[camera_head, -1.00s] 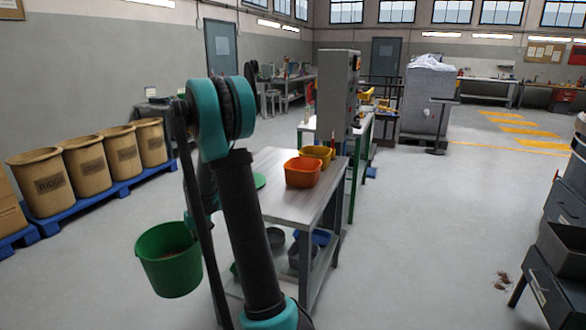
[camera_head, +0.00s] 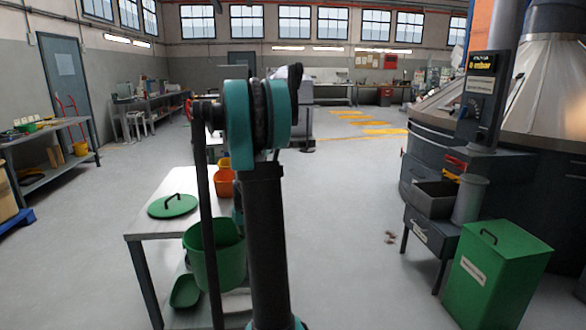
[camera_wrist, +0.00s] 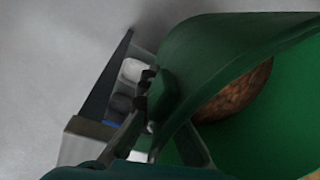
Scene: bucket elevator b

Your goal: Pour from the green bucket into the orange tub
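The green bucket (camera_head: 216,262) hangs in the air in front of the table's near end in the head view, partly behind my arm. In the wrist view the bucket (camera_wrist: 215,45) fills the right side, with brown contents inside it. My gripper (camera_wrist: 150,95) is at the bucket's wall in the wrist view and appears shut on it; the contact is partly hidden. The orange tub (camera_head: 225,183) stands on the table beyond the bucket, half hidden behind my arm.
A green lid (camera_head: 173,207) lies on the table (camera_head: 150,222). A green container (camera_head: 186,291) shows low beneath the table. A green bin (camera_head: 495,270), a grey cabinet (camera_head: 430,232) and a large machine stand to the right. The floor between is clear, with a few brown scraps.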

